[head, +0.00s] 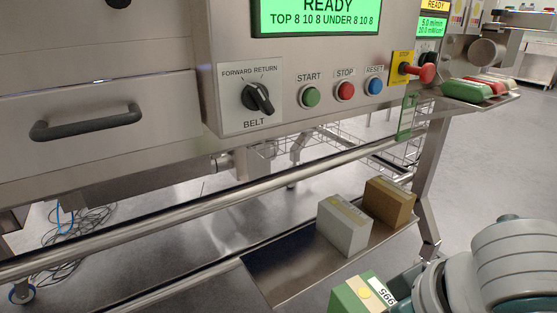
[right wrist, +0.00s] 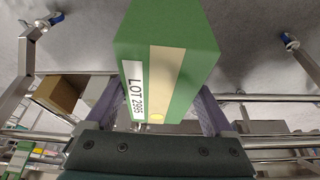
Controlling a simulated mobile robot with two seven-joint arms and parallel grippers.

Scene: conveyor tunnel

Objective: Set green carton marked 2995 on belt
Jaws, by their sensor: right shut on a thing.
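The green carton (right wrist: 165,50) fills the upper middle of the right wrist view, with a cream stripe, a yellow dot and a white label reading LOT 2995. My right gripper (right wrist: 158,108) is shut on it, one finger on each side. In the head view part of the carton (head: 352,295) shows at the bottom edge, its label partly cut off, below the steel shelf's front edge. My right arm is at the lower right there. My left gripper is out of view. I cannot make out the belt surface itself.
A white-grey box (head: 343,228) and a brown box (head: 390,203) stand on the steel shelf (head: 285,262); its left part is bare. A long rail (head: 190,222) runs in front of the machine. The control panel has a belt knob (head: 257,98) and a red stop knob (head: 425,73).

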